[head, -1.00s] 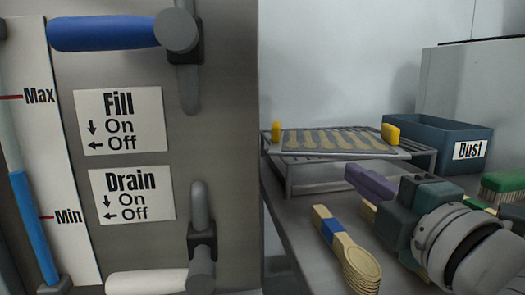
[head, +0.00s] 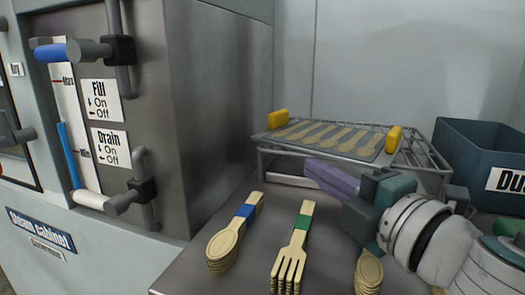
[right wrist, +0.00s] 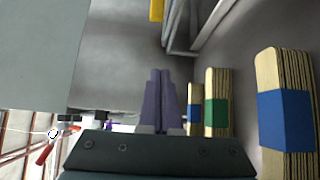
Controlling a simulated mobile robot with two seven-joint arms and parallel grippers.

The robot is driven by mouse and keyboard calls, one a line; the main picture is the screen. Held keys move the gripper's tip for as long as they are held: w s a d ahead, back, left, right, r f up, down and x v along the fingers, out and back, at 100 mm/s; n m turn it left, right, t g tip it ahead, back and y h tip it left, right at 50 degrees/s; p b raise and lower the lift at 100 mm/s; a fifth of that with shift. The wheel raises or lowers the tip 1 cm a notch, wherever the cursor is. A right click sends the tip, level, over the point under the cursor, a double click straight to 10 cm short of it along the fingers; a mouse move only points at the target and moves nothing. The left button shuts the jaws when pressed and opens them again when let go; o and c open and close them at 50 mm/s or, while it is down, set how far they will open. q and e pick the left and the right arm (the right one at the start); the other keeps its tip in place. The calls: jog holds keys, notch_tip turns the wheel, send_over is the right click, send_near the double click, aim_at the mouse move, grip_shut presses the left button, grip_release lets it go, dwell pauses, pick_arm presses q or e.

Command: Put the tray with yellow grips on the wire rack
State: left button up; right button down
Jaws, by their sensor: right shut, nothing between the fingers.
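The tray (head: 322,139) with yellow grips lies on top of the wire rack (head: 430,170), with several wooden spoon shapes on it. One yellow grip (head: 278,119) is at its left end and the other (head: 393,139) at its right. The tray looks slightly tilted on the rack; whether it is fully seated I cannot tell. My right gripper (head: 312,178) has purple fingers, is shut and empty, and is in front of the rack, apart from the tray. In the right wrist view its fingers (right wrist: 159,85) are together. My left gripper is not in view.
A blue Dust bin (head: 470,150) is at the right. The steam cabinet (head: 215,110) with its levers stands at the left.

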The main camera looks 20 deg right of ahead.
aim_at(342, 153)
jog(key=b+x, duration=0.1)
jog(key=x, duration=0.6)
jog(key=shift+w, duration=0.1)
jog(key=d, duration=0.3)
jog(key=shift+d, duration=0.5)
jog(key=d, duration=0.5)
jog(key=shift+s+b, duration=0.35)
jog(key=shift+s, duration=0.05)
jog(key=shift+w+a, duration=0.1)
jog(key=shift+a, duration=0.05)
